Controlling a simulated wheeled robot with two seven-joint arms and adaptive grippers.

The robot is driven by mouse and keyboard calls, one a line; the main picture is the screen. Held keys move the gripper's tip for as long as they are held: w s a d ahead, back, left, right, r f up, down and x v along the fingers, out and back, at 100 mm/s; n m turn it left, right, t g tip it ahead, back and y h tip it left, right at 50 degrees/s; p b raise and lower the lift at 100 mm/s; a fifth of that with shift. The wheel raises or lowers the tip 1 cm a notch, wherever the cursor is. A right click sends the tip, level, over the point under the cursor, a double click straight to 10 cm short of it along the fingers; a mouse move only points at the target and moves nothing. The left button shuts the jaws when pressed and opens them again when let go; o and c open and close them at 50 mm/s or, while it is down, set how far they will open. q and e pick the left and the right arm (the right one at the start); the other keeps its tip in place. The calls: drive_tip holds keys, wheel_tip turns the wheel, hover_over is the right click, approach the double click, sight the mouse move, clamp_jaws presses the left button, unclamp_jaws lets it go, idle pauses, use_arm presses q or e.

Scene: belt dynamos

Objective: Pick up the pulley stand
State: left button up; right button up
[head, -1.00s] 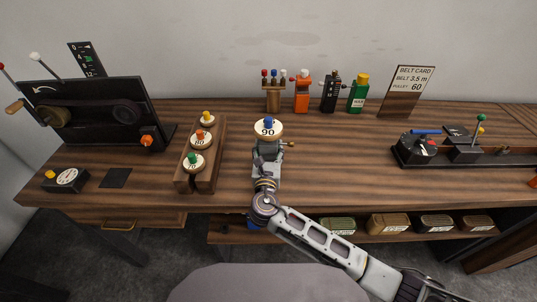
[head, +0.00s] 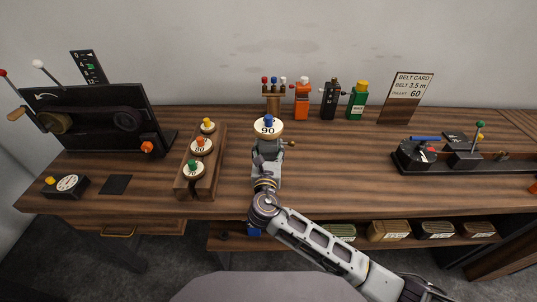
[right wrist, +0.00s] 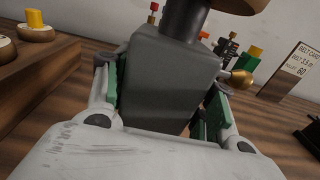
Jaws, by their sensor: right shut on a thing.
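The pulley stand is a grey block (right wrist: 165,85) with a dark post, a brass side knob (right wrist: 238,77) and a round wooden pulley on top. In the head view the pulley (head: 267,128) has a white face marked 90 and a blue peg. My right gripper (head: 266,160) reaches it from the front edge of the bench. In the right wrist view its two green-padded fingers (right wrist: 160,100) are shut on the sides of the grey block. The gripper hides the lower front of the stand, so I cannot tell its clearance from the bench. My left gripper is not in view.
A wooden rack (head: 212,172) with three pulleys stands left of the stand. A black belt machine (head: 95,120) is far left, a dial fixture (head: 465,158) right. The bench right of the stand is clear.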

sight(269, 116)
wheel_tip(269, 116, up, 13)
drive_tip(key=shift+r+p, duration=0.1)
drive_tip(key=shift+p, duration=0.4)
drive_tip(key=shift+r, duration=0.6)
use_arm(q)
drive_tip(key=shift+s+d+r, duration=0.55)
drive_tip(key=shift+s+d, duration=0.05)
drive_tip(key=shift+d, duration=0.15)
use_arm(e)
drive_tip(key=shift+r, duration=0.35)
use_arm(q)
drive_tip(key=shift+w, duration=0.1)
use_arm(e)
drive_tip(key=shift+f, duration=0.1)
drive_tip(key=shift+f+b, duration=2.1)
drive_tip(key=shift+f, duration=4.2)
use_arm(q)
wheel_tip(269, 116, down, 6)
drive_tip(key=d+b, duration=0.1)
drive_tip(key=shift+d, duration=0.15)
use_arm(e)
drive_tip(key=shift+f, duration=2.05)
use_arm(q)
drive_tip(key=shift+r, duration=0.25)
use_arm(e)
drive_tip(key=shift+f, duration=0.55)
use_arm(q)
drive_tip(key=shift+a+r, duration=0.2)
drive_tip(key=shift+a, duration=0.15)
